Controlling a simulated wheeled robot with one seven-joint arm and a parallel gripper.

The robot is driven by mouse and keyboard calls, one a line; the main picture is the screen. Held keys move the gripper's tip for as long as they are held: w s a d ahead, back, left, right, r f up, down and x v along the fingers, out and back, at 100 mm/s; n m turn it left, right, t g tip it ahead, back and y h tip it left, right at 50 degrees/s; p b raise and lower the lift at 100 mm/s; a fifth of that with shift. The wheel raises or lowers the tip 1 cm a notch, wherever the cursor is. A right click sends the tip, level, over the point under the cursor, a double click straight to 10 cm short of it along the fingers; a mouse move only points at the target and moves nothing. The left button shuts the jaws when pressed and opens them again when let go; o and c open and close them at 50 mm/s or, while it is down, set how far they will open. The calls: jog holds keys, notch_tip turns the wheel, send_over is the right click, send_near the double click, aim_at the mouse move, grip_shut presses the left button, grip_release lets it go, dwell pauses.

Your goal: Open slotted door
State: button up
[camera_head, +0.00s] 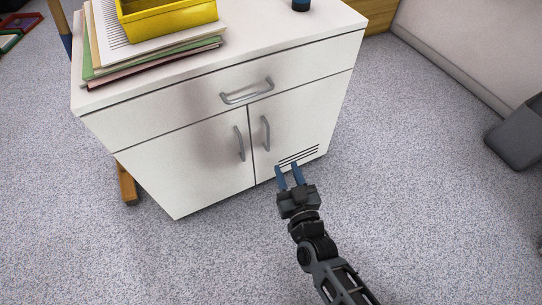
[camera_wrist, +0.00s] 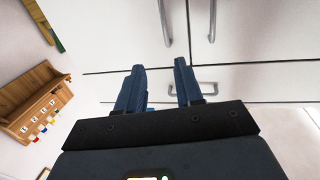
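The slotted door (camera_head: 285,128) is the right one of two white cabinet doors and appears closed. Dark horizontal slots (camera_head: 298,156) cross its lower part. Its grey bar handle (camera_head: 265,133) stands upright near the middle seam. My gripper (camera_head: 288,172) is open and empty, its two blue fingers apart, low in front of the slotted door and below its handle. Whether the fingertips touch the door cannot be told. In the wrist view the fingers (camera_wrist: 159,78) are also apart, with nothing between them; two door handles show at the top edge, partly cut off.
The left door (camera_head: 190,160) has its own handle (camera_head: 239,143) beside the seam. A drawer (camera_head: 225,100) with a handle (camera_head: 246,92) lies above both doors. Papers and a yellow tray (camera_head: 170,20) sit on top. Carpet (camera_head: 430,170) is clear at right; a grey bin (camera_head: 518,135) stands farther right.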

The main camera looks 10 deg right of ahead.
jog(key=b, duration=0.2)
send_near(268, 137)
jog(key=shift+w+a+f+b, duration=0.1)
jog(key=shift+w+b, duration=0.55)
jog(key=shift+w, duration=1.35)
jog(key=shift+w+a+f+b, duration=0.15)
jog(key=shift+w+b, duration=0.5)
jog(key=shift+w, duration=1.4)
jog(key=shift+r, duration=0.1)
jog(key=shift+c, duration=0.3)
grip_shut()
